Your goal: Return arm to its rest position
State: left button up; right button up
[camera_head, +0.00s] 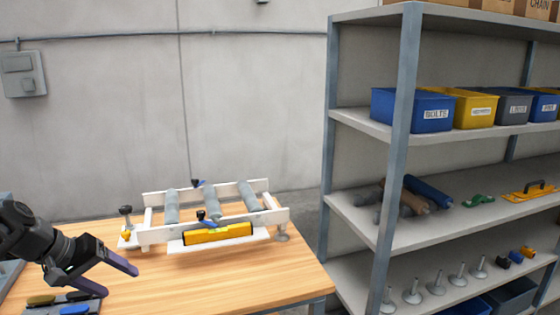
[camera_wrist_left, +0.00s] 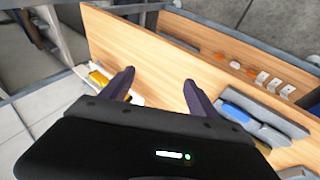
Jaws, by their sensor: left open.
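My left gripper (camera_head: 120,277) comes in at the lower left of the head view, over the left part of the wooden table (camera_head: 270,277). Its two dark purple fingers are spread apart with nothing between them. The left wrist view shows the same open fingers (camera_wrist_left: 158,88) above the wood surface. My right gripper is in neither view.
A white roller frame (camera_head: 160,235) with grey rollers and a yellow level (camera_head: 218,233) stands on the table. A tool tray (camera_head: 48,303) lies below my left gripper. A metal shelf (camera_head: 403,130) with bins stands right. The table's front right is clear.

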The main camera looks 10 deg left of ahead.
pick_arm(q)
jog(key=w+d+f+g, duration=0.15)
jog(key=d+f, duration=0.25)
jog(key=f, duration=0.5)
jog(key=w+d+f+g, duration=0.1)
jog(key=w+d+f, duration=0.25)
jog(key=f, duration=0.55)
jog(key=s+d+f+m+g, duration=0.1)
jog(key=s+d+f, duration=0.1)
jog(key=d+f, duration=0.5)
jog(key=s+d+f+m+g, duration=0.1)
jog(key=s+d+f, duration=0.2)
jog(key=d+f, duration=0.35)
jog(key=s+d+f+m, duration=0.1)
jog(key=s+d+f, duration=0.5)
jog(key=s+d, duration=0.3)
jog(key=s+d+f+m+g, duration=0.1)
jog(key=s+d+f, duration=0.6)
jog(key=s+d, duration=0.2)
jog(key=shift+s+d+f+m+h, duration=0.15)
jog(key=shift+s+f+m+h, duration=0.15)
jog(key=shift+s, duration=0.55)
jog(key=shift+c, duration=0.2)
